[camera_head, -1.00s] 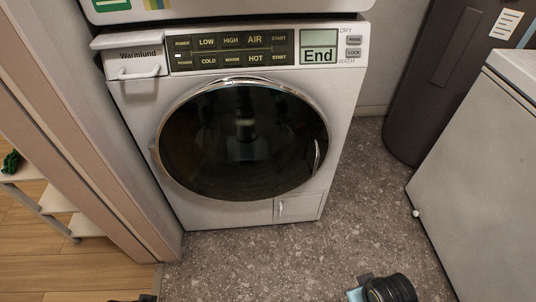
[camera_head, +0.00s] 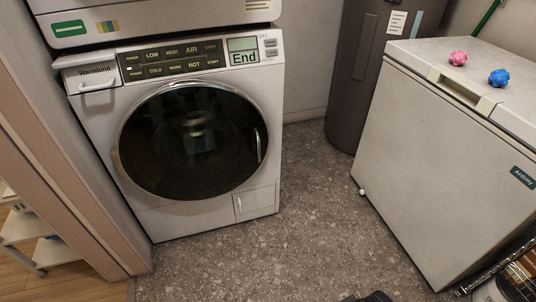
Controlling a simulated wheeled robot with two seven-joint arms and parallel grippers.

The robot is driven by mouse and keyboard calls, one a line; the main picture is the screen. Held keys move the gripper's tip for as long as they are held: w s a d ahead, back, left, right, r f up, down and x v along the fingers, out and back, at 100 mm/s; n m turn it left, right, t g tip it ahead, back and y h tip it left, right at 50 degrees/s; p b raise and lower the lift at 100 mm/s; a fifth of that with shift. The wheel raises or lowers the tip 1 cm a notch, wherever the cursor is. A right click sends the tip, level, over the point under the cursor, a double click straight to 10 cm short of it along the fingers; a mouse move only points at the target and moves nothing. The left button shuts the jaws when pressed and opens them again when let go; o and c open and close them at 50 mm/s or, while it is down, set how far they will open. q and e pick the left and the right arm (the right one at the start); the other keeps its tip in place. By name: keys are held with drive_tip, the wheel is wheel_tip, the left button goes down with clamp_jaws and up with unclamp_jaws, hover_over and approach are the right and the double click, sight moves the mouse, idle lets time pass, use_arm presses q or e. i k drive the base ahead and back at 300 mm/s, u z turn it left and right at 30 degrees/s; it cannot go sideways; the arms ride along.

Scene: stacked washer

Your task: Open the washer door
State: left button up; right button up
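The white front-loading washer (camera_head: 262,165) stands left of centre. Its round dark glass door (camera_head: 190,145) with a silver rim is shut flush against the front. A curved, slim handle (camera_head: 258,146) sits on the right side of the door. The display (camera_head: 243,51) above reads "End". Neither of my grippers shows clearly. A small dark sliver at the bottom edge, right of centre, looks like part of my own arm. Nothing touches the washer door.
Grey speckled floor in front of the washer is clear. A white chest freezer (camera_head: 430,150) stands at right, with a pink object (camera_head: 458,58) and a blue object (camera_head: 499,77) on top. A dark cylindrical tank (camera_head: 365,75) stands behind. A door frame (camera_head: 70,165) borders the left.

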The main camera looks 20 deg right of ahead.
sight(192, 140)
drive_tip(key=z, duration=0.25)
drive_tip(key=i, duration=1.05)
drive_tip(key=u, duration=0.25)
